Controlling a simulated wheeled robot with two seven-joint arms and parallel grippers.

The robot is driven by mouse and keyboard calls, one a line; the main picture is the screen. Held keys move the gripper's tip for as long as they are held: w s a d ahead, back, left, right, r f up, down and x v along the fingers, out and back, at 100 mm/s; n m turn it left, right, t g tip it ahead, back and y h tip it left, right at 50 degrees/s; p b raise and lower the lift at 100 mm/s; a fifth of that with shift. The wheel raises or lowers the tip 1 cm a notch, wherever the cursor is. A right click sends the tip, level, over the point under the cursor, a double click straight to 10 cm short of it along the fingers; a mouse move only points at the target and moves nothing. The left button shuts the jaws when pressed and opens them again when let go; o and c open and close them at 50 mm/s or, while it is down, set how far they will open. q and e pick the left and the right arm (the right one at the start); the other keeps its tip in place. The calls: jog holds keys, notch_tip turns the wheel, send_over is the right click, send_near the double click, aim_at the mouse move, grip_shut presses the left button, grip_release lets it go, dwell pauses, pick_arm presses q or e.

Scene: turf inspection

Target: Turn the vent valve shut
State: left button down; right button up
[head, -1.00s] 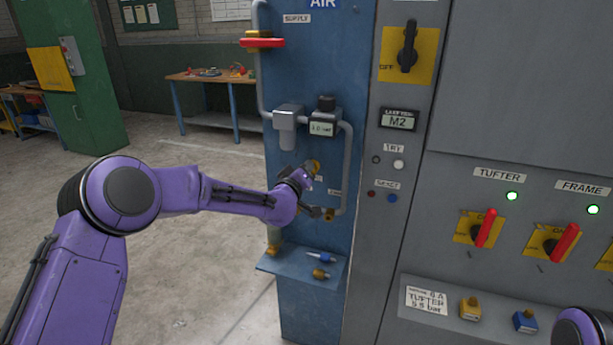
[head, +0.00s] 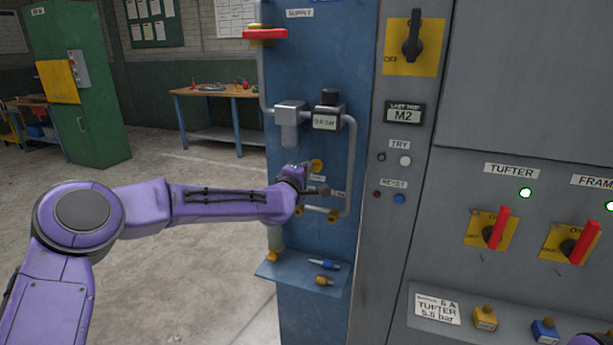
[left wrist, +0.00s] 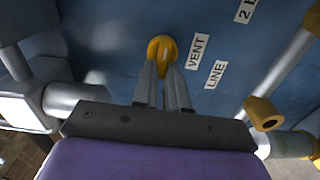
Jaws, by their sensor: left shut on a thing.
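The vent valve is a yellow handle (left wrist: 162,46) on the blue air panel, beside labels reading VENT and LINE in the left wrist view. In the head view the yellow handle (head: 317,164) shows just past my left wrist. My left gripper (left wrist: 164,76) is shut on the handle, with a grey finger on each side of its lower part. In the head view my left gripper (head: 306,171) is mostly hidden by its own wrist. A purple part of my right arm shows at the lower right corner; its gripper is out of view.
A red supply handle (head: 265,34) sits high on the panel. A pressure unit with a small display (head: 325,122) and grey pipes (head: 351,165) surround the work area. A blue shelf (head: 268,271) below holds small fittings. Red switches (head: 497,228) are on the grey cabinet.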

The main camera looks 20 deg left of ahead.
pick_arm(q)
jog(key=shift+f+n, duration=0.1)
jog(key=shift+n, duration=0.2)
dwell(0.4)
jog(key=c, duration=1.2)
grip_release()
jog(key=shift+o, duration=0.2)
jog(key=shift+s, duration=0.1)
jog(key=s+b, duration=0.2)
jog(key=s, duration=0.8)
jog(key=shift+s+a, duration=0.2)
jog(key=shift+a, duration=0.05)
